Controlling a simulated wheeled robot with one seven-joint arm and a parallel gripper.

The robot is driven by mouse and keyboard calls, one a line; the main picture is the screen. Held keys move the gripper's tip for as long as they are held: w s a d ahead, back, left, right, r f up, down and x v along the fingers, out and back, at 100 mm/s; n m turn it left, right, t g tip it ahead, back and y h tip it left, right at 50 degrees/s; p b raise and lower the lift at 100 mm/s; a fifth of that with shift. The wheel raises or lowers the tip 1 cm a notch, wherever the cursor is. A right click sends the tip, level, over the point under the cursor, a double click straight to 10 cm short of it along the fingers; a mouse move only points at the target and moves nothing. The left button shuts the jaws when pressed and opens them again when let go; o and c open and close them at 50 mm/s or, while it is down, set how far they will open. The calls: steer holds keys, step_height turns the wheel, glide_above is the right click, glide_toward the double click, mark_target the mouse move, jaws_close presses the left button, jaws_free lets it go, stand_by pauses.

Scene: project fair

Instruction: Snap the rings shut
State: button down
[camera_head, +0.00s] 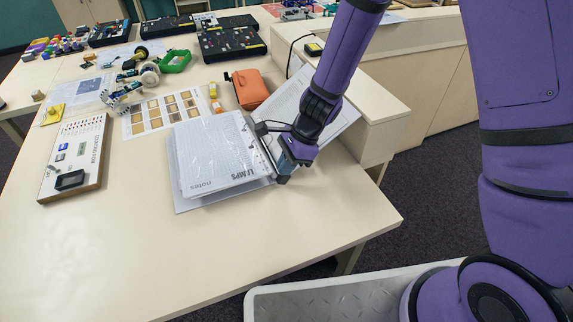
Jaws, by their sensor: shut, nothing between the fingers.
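An open ring binder lies near the right part of the table. The ring spine runs between the two sides, and part of a ring (262,128) shows beside my gripper. My gripper (283,178) is shut and empty, pointing down at the lower end of the spine. My wrist hides most of the rings, so I cannot tell whether they are open or shut, or whether the gripper touches them.
An orange pouch (249,89) and small yellow bottles (213,90) stand behind the binder. A sheet of brown swatches (163,113) and a white display board (76,158) lie to the left. The table front (190,250) is clear.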

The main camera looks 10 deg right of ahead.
steer(key=shift+s+a+h, duration=0.1)
steer(key=shift+a+h, duration=0.1)
steer(key=shift+h, duration=0.2)
steer(key=shift+a+h, duration=0.3)
steer(key=shift+h, duration=0.2)
steer(key=shift+s+a, duration=0.25)
steer(key=shift+a, duration=0.25)
steer(key=shift+d+f, duration=0.1)
steer(key=shift+d, duration=0.05)
steer(key=shift+w+d+f, duration=0.1)
steer(key=shift+d+f, duration=0.15)
steer(key=shift+d, duration=0.55)
steer(key=shift+r, duration=0.1)
steer(key=v, duration=1.1)
steer(key=shift+a+r+t, duration=0.2)
steer(key=shift+t, duration=0.1)
